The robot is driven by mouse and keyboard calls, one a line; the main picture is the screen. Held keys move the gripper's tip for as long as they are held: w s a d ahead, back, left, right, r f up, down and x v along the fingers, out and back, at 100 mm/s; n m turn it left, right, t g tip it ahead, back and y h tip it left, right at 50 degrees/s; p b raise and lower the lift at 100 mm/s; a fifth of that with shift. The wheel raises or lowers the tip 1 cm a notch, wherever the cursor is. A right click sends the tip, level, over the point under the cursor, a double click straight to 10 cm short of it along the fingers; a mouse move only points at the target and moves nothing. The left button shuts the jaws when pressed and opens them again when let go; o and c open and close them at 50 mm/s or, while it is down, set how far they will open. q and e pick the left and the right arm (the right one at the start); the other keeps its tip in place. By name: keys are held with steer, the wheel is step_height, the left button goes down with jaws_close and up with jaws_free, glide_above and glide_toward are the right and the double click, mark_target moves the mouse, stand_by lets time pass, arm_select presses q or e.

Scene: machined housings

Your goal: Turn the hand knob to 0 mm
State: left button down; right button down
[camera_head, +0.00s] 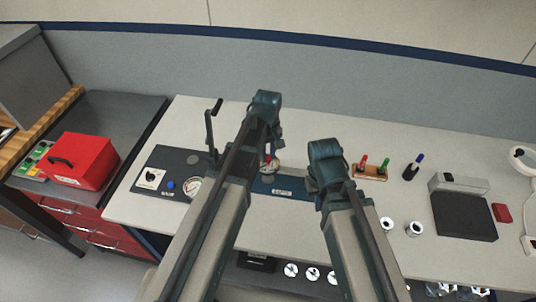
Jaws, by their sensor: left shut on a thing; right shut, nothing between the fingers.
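A small device with a round pale dial and a red mark (270,164) stands on a blue base plate (262,187) at the middle of the bench. My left gripper (276,146) reaches down at this device and is shut on what appears to be its hand knob, which the gripper and arm mostly hide. The dial is too small to read. My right gripper (312,187) is shut and empty, just right of the device, above the plate's right end.
A dark panel (160,161) with a gauge (193,187) and an upright crank lies to the left. A wooden holder (370,174) with red and green pens, a blue-capped marker (413,168) and a dark-topped device (463,216) stand right. A red box (82,160) sits far left.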

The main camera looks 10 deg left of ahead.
mark_target(268, 157)
arm_select(q)
steer(key=n, duration=0.5)
steer(key=shift+n, duration=2.5)
steer(key=c, duration=0.7)
jaws_free()
steer(key=shift+r, duration=0.15)
step_height(268, 157, up, 14)
steer(key=p, duration=1.3)
steer(key=shift+f+p, duration=0.25)
steer(key=shift+p, duration=0.15)
